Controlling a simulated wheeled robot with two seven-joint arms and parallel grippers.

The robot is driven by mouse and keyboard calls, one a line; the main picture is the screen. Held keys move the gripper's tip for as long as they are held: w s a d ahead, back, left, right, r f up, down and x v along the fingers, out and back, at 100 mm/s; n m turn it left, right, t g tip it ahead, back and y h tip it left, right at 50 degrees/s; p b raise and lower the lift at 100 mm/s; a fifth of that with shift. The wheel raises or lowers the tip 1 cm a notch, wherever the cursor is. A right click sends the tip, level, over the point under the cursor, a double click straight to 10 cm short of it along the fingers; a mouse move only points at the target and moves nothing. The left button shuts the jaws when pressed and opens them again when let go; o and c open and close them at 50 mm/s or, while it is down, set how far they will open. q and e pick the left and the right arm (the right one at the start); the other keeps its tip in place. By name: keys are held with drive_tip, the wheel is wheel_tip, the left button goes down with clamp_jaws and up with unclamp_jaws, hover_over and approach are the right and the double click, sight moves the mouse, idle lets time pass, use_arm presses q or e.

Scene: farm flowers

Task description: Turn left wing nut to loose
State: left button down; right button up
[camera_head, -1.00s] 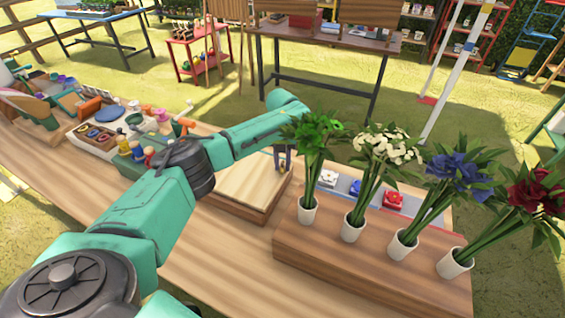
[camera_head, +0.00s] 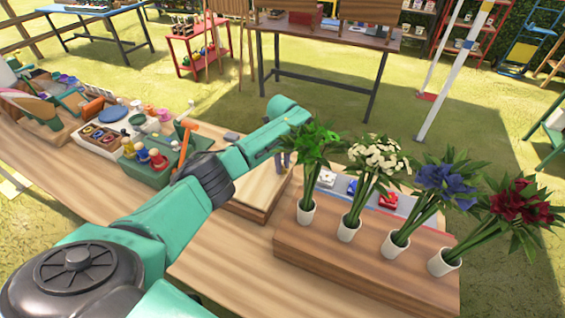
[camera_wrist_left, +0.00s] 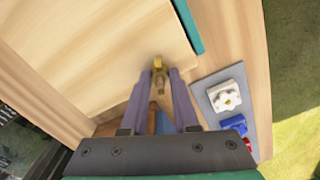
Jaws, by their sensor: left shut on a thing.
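A wooden board press (camera_head: 262,178) lies on the table, and its pale top plate fills the upper left of the left wrist view (camera_wrist_left: 85,45). A small brass wing nut (camera_wrist_left: 158,66) sits at the edge of that plate. My left gripper (camera_wrist_left: 159,75) has its two purple-grey fingers shut on the wing nut, one on each side. In the head view my left gripper (camera_head: 284,158) points down at the board's far right corner, partly behind the green flowers. My right gripper is not in view.
Several white pots of flowers (camera_head: 349,228) stand on a wooden block (camera_head: 350,272) to the right. A grey strip with white, blue and red pieces (camera_wrist_left: 226,97) lies beside the board. A green toolbox (camera_head: 150,175) and a divided tray (camera_head: 93,146) stand at left.

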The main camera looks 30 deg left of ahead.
use_arm(q)
drive_tip(key=n, duration=0.2)
drive_tip(key=n+p, duration=0.1)
drive_tip(key=n, duration=0.1)
drive_tip(key=shift+r+n, duration=0.2)
drive_tip(key=shift+n, duration=0.1)
drive_tip(key=n+p, duration=0.1)
drive_tip(key=n, duration=0.4)
drive_tip(key=shift+w, duration=0.1)
drive_tip(key=n+p, duration=0.1)
drive_tip(key=n, duration=2.5)
drive_tip(key=shift+n, duration=0.4)
drive_tip(key=n, duration=0.4)
drive_tip(key=shift+n, duration=0.3)
